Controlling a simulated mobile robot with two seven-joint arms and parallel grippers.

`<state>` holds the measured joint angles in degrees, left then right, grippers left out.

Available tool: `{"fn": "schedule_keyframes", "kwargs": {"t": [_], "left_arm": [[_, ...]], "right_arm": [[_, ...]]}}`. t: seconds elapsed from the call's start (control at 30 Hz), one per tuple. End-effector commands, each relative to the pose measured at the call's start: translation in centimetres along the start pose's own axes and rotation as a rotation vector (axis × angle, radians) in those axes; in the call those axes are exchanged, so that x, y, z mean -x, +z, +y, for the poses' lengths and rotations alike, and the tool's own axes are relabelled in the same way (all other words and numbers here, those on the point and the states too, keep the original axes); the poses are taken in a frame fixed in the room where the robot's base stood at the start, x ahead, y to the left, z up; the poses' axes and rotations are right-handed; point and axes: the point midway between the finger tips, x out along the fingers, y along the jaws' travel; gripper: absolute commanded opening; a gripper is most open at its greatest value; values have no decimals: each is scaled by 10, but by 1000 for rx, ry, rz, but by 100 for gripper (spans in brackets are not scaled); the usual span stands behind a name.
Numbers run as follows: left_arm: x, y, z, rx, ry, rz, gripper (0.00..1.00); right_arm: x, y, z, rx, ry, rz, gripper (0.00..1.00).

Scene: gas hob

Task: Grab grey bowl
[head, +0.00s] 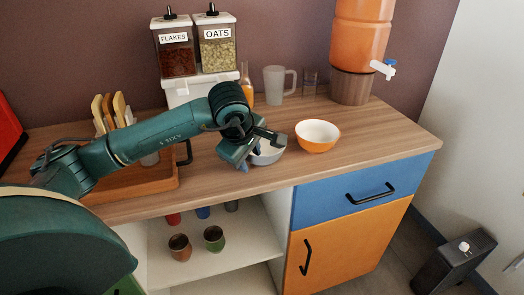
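The grey bowl (268,155) stands on the wooden counter, left of an orange bowl with a white inside. My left gripper (260,153) is right at the grey bowl and covers its left and upper parts. Its two fingers stand apart, one toward the bowl's left side and one across its top. Whether they touch the bowl is hard to tell. My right gripper is out of the picture.
The orange bowl (317,136) is close on the right. Behind stand a frosted mug (275,85), a small glass (309,82), the FLAKES and OATS dispensers (196,47) and an orange drink dispenser (361,38). A wooden tray (135,185) lies left. The counter's right end is clear.

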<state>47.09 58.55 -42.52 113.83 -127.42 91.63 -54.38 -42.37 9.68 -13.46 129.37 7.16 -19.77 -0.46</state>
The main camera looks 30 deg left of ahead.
Motion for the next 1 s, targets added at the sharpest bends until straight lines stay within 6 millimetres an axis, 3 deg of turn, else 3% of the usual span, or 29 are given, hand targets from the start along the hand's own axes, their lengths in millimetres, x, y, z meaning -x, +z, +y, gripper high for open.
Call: {"fn": "schedule_keyframes", "kwargs": {"t": [0.17, 0.6, 1.0], "left_arm": [[0, 0, 0, 0, 0, 0, 37], [0, 0, 0, 0, 0, 0, 1], [0, 0, 0, 1, -1, 1, 0]], "right_arm": [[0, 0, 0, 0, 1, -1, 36], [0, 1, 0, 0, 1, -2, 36], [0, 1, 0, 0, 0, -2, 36]]}}
